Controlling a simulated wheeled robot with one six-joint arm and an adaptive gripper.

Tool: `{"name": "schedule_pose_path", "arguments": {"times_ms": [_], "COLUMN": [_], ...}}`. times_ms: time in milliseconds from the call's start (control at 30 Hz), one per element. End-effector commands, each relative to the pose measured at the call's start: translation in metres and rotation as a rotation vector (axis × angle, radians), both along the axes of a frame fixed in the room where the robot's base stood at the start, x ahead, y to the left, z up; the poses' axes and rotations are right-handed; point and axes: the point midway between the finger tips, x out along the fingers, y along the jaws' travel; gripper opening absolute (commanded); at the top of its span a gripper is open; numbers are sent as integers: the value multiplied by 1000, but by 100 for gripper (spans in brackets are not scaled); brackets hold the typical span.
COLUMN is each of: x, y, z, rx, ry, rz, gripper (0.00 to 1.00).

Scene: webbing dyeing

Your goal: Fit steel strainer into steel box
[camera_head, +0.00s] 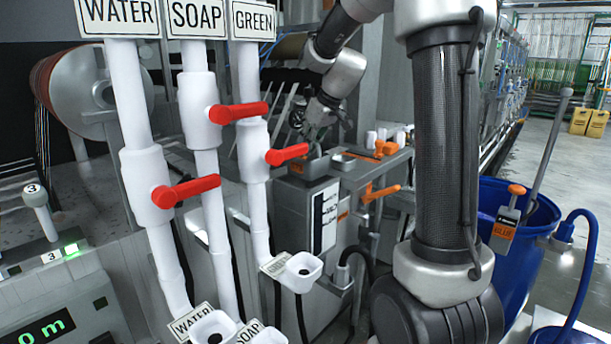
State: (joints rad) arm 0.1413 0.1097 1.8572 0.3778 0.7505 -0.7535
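My gripper (318,128) is small and dark in the middle of the head view, pointing down over a grey steel machine. Just below it is an open-topped steel box (308,168) on top of that machine. Something thin and metallic shows between my gripper and the box opening, but it is too small to tell whether it is the steel strainer or part of my fingers. I cannot tell whether my fingers are open or shut. A small round steel piece (343,158) is just right of the box; I cannot tell if it is the strainer.
White pipes with red valve handles (238,112) and WATER, SOAP and GREEN signs stand at the left front. Orange-handled valves (380,192) are right of the machine. Open floor lies at the far right.

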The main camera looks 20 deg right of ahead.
Motion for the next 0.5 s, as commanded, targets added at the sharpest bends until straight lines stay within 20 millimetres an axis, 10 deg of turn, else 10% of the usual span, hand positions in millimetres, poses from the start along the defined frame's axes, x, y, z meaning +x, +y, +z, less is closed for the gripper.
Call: {"name": "schedule_pose_path", "arguments": {"times_ms": [500], "x": [0], "y": [0], "z": [-74], "rx": [1], "ry": [5], "rz": [-1], "gripper": [0]}}
